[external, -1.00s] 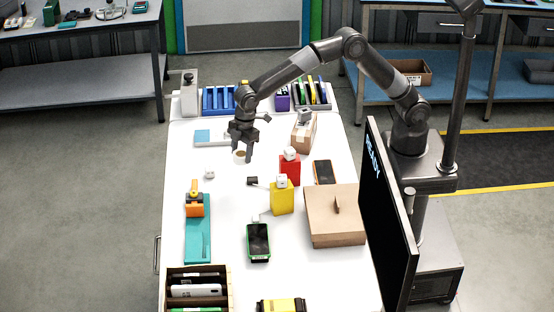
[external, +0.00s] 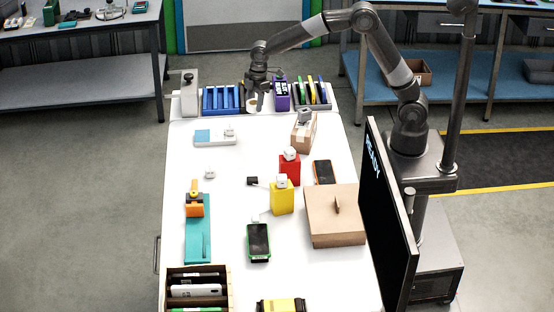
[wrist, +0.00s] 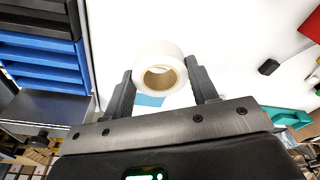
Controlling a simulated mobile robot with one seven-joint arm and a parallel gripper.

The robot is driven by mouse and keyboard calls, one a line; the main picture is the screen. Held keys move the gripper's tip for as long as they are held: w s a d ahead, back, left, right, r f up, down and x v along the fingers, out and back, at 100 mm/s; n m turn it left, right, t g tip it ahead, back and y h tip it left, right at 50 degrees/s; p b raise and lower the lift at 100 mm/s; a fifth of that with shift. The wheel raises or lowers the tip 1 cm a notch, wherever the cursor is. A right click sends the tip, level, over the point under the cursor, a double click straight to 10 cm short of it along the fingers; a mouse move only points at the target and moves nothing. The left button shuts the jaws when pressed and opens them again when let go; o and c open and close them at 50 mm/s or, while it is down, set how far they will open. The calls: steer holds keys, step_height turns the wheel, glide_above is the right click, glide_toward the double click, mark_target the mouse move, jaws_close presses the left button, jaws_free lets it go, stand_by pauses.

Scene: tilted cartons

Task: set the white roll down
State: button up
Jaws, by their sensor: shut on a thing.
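The white roll (wrist: 157,62), with a brown cardboard core, sits between the two fingers of my gripper (wrist: 162,88) in the wrist view. My gripper is shut on it. In the external view my gripper (external: 258,100) is at the far end of the white table, between the blue rack and the purple box. The white roll (external: 251,106) shows there just below the fingers, partly hidden by them. I cannot tell whether the roll touches the surface below it.
A blue slotted rack (external: 221,100) stands left of my gripper and a purple box (external: 282,96) right of it. A rack with coloured slats (external: 313,95) is farther right. A white device with a teal pad (external: 209,137) lies nearer. The table (external: 255,145) is bare between.

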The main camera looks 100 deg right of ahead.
steer(key=s+d+m, duration=0.1)
steer(key=s+d, duration=0.7)
steer(key=d, duration=0.4)
glide_above(255, 128)
steer(key=f, duration=0.7)
steer(key=shift+s, duration=0.25)
steer(key=shift+f, duration=2.05)
steer(key=shift+f, duration=0.2)
steer(key=o, duration=1)
